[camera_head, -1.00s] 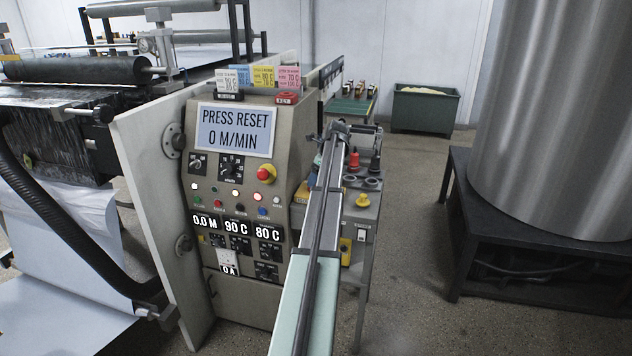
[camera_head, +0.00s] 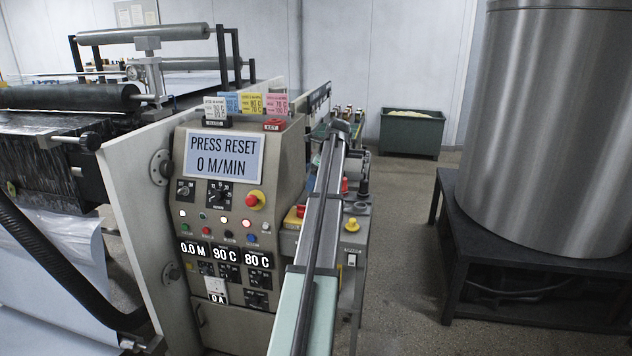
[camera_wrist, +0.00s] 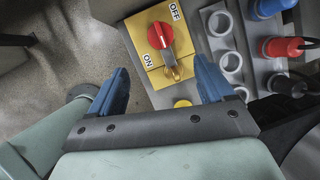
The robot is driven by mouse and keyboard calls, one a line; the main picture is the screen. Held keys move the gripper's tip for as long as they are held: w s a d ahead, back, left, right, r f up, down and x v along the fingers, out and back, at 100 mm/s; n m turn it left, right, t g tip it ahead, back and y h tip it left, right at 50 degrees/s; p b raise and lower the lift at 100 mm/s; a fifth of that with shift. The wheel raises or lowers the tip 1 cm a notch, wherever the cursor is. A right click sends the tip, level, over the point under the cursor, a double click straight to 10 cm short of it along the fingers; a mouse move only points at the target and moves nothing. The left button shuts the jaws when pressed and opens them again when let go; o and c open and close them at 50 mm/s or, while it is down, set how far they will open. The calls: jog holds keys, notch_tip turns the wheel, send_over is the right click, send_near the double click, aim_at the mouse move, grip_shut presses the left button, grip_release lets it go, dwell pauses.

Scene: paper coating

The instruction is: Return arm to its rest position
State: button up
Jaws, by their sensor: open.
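My arm stretches up the middle of the head view, with its far end beside the machine's control panel (camera_head: 222,240). In the wrist view my gripper (camera_wrist: 161,68) has its two blue fingers wide apart, with nothing between them. Beyond the fingertips is a red rotary switch (camera_wrist: 160,36) on a yellow plate marked ON and OFF. The fingers look apart from the switch. In the head view my arm hides part of the side console. The panel screen (camera_head: 224,156) reads PRESS RESET, 0 M/MIN.
The side console (camera_head: 352,240) has a yellow button and plugs; red (camera_wrist: 283,47) and black (camera_wrist: 286,85) plugs sit beside empty sockets. A large metal drum (camera_head: 550,130) stands on a black stand (camera_head: 540,290) at right. A green bin (camera_head: 410,134) is behind. Floor between is clear.

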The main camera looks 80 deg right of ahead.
dwell(0.3)
